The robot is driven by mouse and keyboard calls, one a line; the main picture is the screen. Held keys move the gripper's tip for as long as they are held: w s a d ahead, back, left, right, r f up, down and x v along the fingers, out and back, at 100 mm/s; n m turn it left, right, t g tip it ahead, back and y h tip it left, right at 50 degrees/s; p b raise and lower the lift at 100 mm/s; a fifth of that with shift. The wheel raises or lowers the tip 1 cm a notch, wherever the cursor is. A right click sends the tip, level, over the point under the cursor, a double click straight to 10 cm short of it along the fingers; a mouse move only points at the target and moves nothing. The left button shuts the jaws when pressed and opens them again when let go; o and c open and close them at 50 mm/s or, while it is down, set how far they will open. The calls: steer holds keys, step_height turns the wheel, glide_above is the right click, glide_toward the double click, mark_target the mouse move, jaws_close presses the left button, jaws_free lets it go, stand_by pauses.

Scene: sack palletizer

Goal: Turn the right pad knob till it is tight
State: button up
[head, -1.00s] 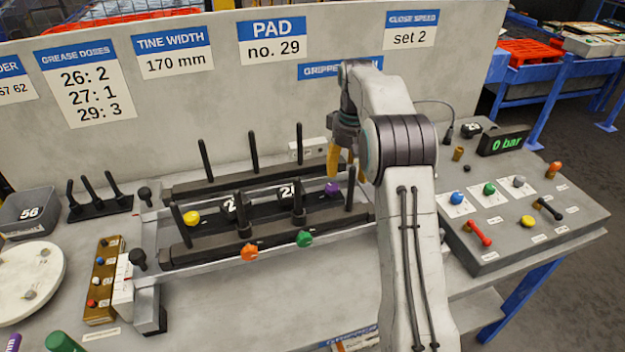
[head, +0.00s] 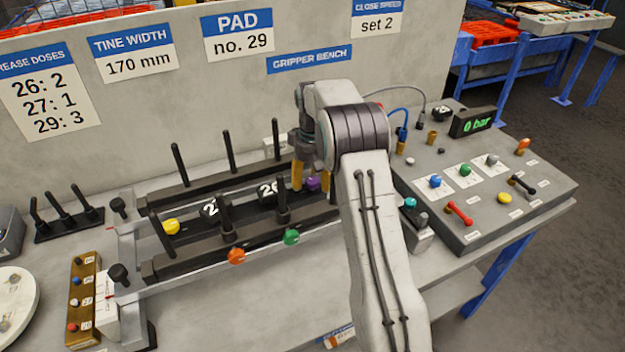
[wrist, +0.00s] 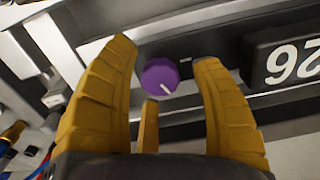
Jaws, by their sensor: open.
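The purple knob (head: 313,183) sits at the right end of the pad rail, beside the black pad marked 26 (head: 268,192). In the wrist view, the purple knob (wrist: 160,76) has a white pointer line aimed toward the lower right. My gripper (head: 311,188) is open and points down at the knob. In the wrist view, the yellow fingers of my gripper (wrist: 165,55) stand on either side of the knob, with visible gaps. Part of the knob is hidden by a finger in the head view.
Yellow (head: 171,227), orange (head: 236,256) and green (head: 291,237) knobs sit along the tine fixture. Black upright posts, such as one (head: 283,190) left of my gripper, stand close by. The control panel (head: 480,215) at right shows 0 bar.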

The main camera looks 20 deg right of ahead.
steer(key=shift+f, duration=0.1)
jaws_close()
stand_by(0.7)
